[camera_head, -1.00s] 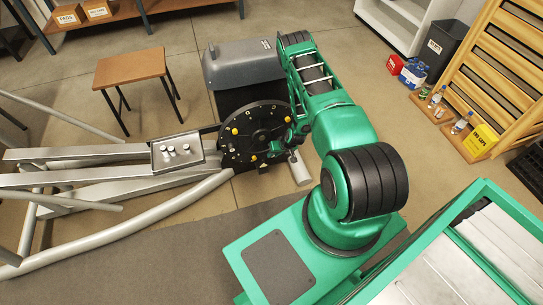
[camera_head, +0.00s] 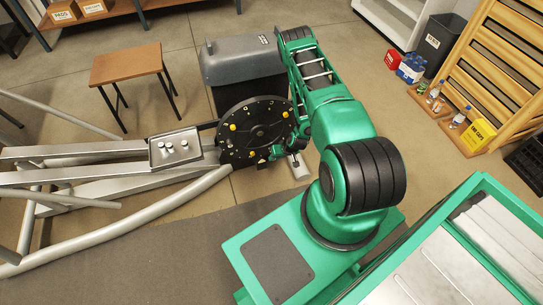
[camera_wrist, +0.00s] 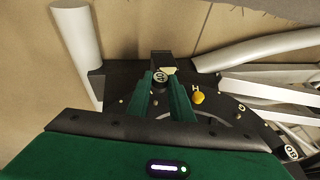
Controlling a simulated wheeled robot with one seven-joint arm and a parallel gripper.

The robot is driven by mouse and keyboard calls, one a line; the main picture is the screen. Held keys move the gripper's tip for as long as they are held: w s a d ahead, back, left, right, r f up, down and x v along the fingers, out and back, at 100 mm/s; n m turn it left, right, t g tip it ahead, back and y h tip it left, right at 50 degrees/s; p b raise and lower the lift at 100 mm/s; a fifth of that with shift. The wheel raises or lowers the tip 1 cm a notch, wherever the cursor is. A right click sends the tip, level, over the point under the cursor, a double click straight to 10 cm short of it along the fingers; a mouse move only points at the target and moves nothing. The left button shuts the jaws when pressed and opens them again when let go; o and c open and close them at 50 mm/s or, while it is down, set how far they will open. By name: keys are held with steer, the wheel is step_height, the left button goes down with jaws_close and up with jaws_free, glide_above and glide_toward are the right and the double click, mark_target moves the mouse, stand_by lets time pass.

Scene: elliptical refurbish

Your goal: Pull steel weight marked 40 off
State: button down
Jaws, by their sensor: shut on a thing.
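A black disc (camera_head: 240,112) with yellow knobs and letters stands on a silver tube frame in the head view, left of my green arm. My gripper (camera_wrist: 165,88) is at the disc's rim, its two green fingers shut on a small round steel weight (camera_wrist: 160,78) with a dark face label. The label's number is too small to read for certain. In the head view my gripper (camera_head: 278,152) is at the disc's lower right edge, where the wrist hides the weight. In the wrist view a yellow knob (camera_wrist: 198,98) sits just right of the fingers, by the letter H.
A metal tray (camera_head: 158,158) with several small steel weights lies on the frame left of the disc. A grey housing (camera_head: 240,62) stands behind the disc. A pale cylinder (camera_wrist: 76,40) stands left of the fingers. A brown stool (camera_head: 125,64) stands farther left.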

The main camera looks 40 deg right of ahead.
steer(key=s+a, duration=0.3)
steer(key=s, duration=0.8)
steer(key=shift+s+a, duration=0.2)
steer(key=shift+s, duration=0.15)
stand_by(0.5)
stand_by(0.4)
